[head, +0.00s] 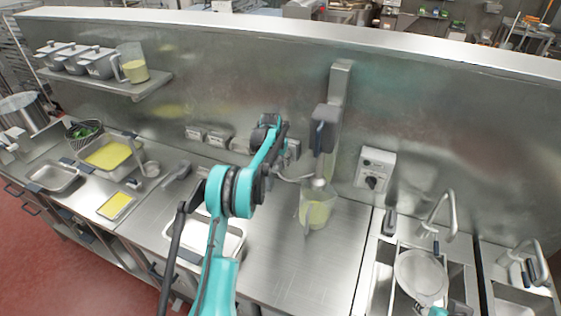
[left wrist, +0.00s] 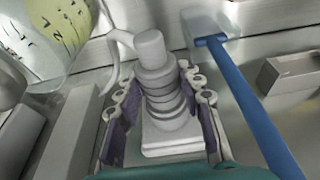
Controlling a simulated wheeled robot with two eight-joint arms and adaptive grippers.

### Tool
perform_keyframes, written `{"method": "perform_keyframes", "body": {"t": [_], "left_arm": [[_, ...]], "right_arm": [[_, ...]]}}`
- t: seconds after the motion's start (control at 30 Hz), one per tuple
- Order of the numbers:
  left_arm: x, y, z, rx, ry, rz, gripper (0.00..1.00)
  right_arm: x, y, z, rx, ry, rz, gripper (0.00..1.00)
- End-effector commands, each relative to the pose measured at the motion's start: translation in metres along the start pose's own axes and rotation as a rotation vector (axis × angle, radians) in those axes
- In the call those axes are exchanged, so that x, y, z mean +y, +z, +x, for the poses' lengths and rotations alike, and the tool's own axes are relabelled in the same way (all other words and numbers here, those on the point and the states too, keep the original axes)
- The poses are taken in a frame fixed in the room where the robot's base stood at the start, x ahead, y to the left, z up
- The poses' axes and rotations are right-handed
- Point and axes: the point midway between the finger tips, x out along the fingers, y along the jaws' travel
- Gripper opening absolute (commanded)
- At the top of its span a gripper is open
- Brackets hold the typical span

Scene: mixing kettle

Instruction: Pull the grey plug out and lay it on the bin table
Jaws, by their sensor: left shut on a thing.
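The grey plug (left wrist: 162,85) shows in the left wrist view, with a pale cord curving off to its upper left. My left gripper (left wrist: 160,110) has its purple-padded fingers on both sides of the plug, shut on it. A pale rectangular block shows at the plug's lower end; I cannot tell whether plug and socket are still joined. In the head view my left gripper (head: 270,121) is up near the back wall beside the row of sockets (head: 215,138), and the plug cannot be made out there. I cannot tell which surface is the bin table.
A clear jug (head: 317,210) with yellow-green contents stands under a wall-mounted mixer (head: 324,128). Pans and a basket fill the left counter. Sinks are at right. The counter right of my arm is mostly bare.

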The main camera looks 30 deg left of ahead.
Motion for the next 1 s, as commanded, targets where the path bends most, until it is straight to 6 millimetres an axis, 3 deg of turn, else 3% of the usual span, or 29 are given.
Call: {"method": "perform_keyframes", "body": {"t": [0.27, 1.0], "left_arm": [[0.000, 0.007, -0.001, -0.008, 0.001, 0.000, 0.07], [0.000, 0.050, -0.015, -0.004, 0.001, 0.000, 0.07]], "right_arm": [[0.000, 0.001, 0.002, 0.000, 0.000, 0.000, 0.36], [0.000, 0.010, 0.014, 0.000, 0.000, 0.000, 0.36]]}}
